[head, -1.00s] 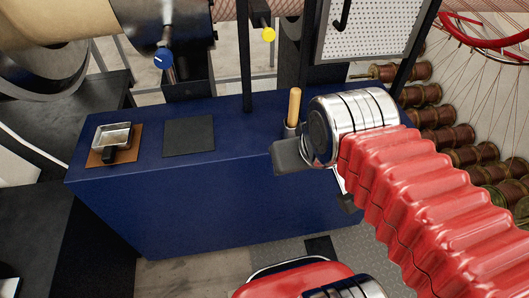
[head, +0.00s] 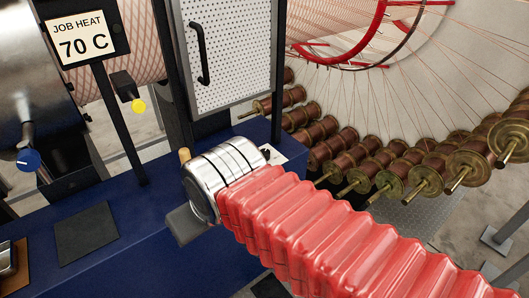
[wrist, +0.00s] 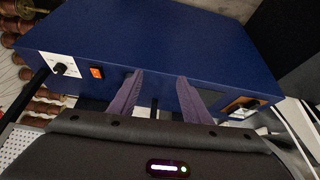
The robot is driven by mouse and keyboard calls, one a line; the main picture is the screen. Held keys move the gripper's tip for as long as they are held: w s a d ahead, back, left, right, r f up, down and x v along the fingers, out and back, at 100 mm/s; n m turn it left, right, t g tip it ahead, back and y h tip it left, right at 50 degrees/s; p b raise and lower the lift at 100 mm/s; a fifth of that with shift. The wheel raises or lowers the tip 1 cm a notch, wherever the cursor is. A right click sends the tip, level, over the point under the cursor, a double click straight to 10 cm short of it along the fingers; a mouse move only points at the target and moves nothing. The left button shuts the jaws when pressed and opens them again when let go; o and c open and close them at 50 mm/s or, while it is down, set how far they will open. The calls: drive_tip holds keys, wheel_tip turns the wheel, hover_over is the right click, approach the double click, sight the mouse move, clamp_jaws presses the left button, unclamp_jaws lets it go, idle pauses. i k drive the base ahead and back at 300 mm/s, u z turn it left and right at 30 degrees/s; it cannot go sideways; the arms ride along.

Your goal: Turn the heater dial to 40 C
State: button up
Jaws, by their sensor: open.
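A black dial knob (wrist: 60,69) sits on a white plate with small markings, at the left of the blue cabinet top in the wrist view; I cannot read its setting. Part of a white plate (head: 273,154) shows behind my wrist in the head view, its knob not clearly visible. A sign (head: 82,32) reads "JOB HEAT 70 C". My gripper (wrist: 160,75) is open and empty, its two purple-grey fingers apart over the cabinet, to the right of the dial in the wrist view. In the head view my wrist hides most of it.
An orange switch (wrist: 97,72) is beside the dial plate. A blue knob (head: 28,159), a yellow knob (head: 138,105) and a pegboard door with a black handle (head: 201,52) stand around the blue cabinet (head: 130,210). Several copper spools (head: 365,150) and a red wheel (head: 340,30) are at right.

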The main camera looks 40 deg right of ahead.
sight(266, 152)
drive_tip(key=u, duration=2.95)
drive_tip(key=k, duration=1.15)
drive_tip(key=z, duration=0.1)
